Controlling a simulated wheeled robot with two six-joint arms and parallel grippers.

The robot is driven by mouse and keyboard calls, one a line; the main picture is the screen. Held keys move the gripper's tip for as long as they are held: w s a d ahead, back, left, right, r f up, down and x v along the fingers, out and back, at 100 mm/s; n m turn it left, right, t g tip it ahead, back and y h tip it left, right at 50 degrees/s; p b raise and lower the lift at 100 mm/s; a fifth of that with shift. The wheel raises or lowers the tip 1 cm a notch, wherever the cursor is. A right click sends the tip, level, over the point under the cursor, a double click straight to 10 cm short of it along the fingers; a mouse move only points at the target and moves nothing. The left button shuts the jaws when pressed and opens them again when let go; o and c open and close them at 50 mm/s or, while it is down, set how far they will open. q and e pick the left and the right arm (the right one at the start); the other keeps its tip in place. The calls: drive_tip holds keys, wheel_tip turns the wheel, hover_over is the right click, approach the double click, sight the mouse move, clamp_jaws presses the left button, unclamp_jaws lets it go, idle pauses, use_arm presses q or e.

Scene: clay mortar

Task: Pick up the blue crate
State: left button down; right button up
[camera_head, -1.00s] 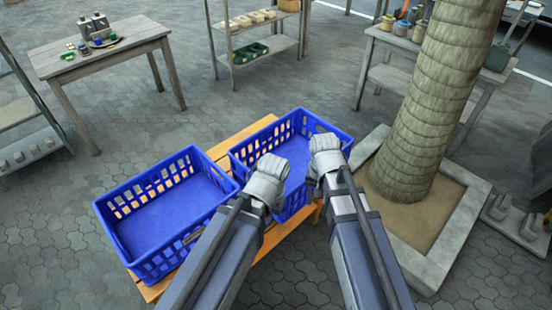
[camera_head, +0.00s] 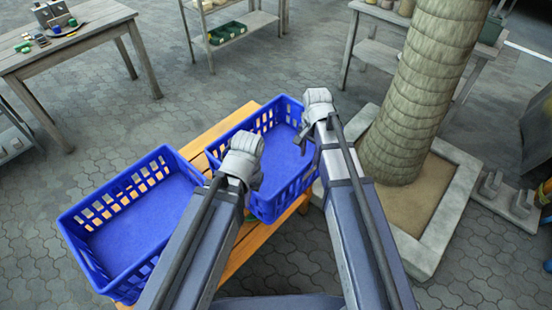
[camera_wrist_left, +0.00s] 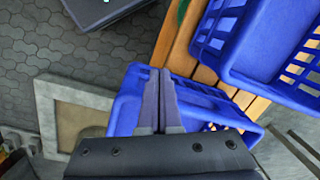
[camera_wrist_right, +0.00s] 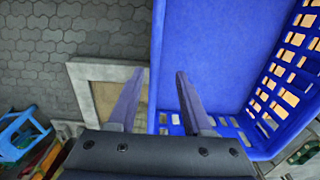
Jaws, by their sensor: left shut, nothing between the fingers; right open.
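Two blue crates with slotted walls stand side by side on a wooden bench: the right crate (camera_head: 285,155) and the left crate (camera_head: 150,225). Both look empty. My right gripper (camera_head: 304,138) is open over the right crate's right side; in the right wrist view its fingers (camera_wrist_right: 158,73) lie on either side of the crate's wall line (camera_wrist_right: 155,45). I cannot tell whether they reach below the rim. My left gripper (camera_head: 256,182) is shut and empty over the right crate's near left part. The left wrist view shows its fingers (camera_wrist_left: 160,75) together in front of that crate (camera_wrist_left: 205,92).
The bench (camera_head: 245,260) shows between and below the crates. A trunk (camera_head: 425,90) in a square stone planter (camera_head: 455,205) stands close on the right. A grey table (camera_head: 75,40) is at upper left, shelves (camera_head: 235,30) behind. Paved floor is clear at left.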

sight(309, 170)
drive_tip(key=shift+s+d+f+b, duration=0.15)
drive_tip(key=shift+f+b, duration=1.8)
drive_tip(key=shift+f, duration=0.05)
drive_tip(key=shift+s+d+f+b, duration=0.1)
drive_tip(key=shift+s+f+b, duration=0.05)
drive_tip(key=shift+f+b, duration=1.8)
drive_tip(key=shift+r, duration=0.1)
clamp_jaws()
